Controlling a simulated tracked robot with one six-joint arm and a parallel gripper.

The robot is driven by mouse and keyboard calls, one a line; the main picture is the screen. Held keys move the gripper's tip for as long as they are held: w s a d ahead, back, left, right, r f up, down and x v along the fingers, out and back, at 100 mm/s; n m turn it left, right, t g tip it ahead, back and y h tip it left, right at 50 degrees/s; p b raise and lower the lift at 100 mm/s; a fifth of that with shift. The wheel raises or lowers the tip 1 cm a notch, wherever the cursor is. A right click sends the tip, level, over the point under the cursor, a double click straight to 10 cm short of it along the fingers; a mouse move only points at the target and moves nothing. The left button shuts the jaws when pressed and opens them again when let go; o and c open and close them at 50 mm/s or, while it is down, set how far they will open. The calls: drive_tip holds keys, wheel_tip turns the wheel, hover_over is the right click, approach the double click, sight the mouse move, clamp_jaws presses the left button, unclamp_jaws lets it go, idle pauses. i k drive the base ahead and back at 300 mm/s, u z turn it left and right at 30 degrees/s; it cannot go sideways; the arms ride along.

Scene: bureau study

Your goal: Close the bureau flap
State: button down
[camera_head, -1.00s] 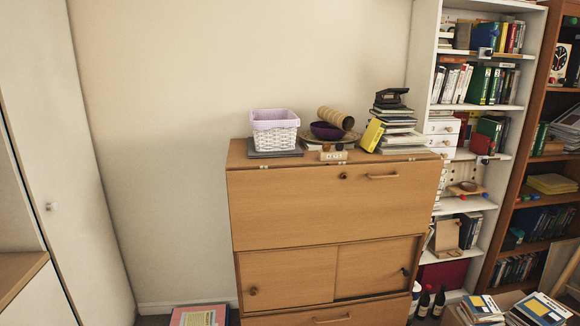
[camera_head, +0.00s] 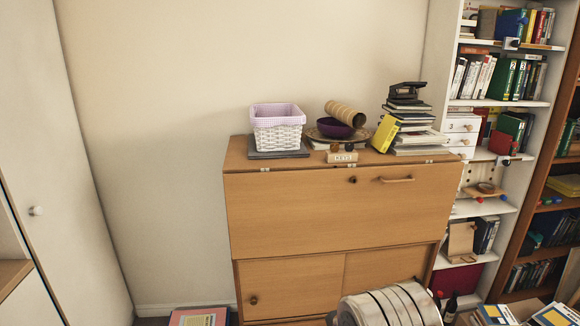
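The wooden bureau (camera_head: 240,265) stands against the wall in the middle of the head view. Its flap (camera_head: 330,215) is the wide upper front panel. It looks upright and in line with the front, with no open gap that I can see. A pale, rounded part of my arm (camera_head: 390,305) covers part of the lower right front. My gripper is not in view.
A white basket (camera_head: 278,138), a purple bowl (camera_head: 333,130) and a stack of books (camera_head: 412,140) stand on the bureau top. A full white bookshelf (camera_head: 499,103) stands to the right. Bottles (camera_head: 450,306) and books are low at the right. A white cabinet (camera_head: 75,180) is at the left.

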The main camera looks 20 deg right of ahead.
sight(278, 213)
drive_tip(key=u, duration=0.05)
drive_tip(key=i, duration=1)
drive_tip(key=z, duration=0.3)
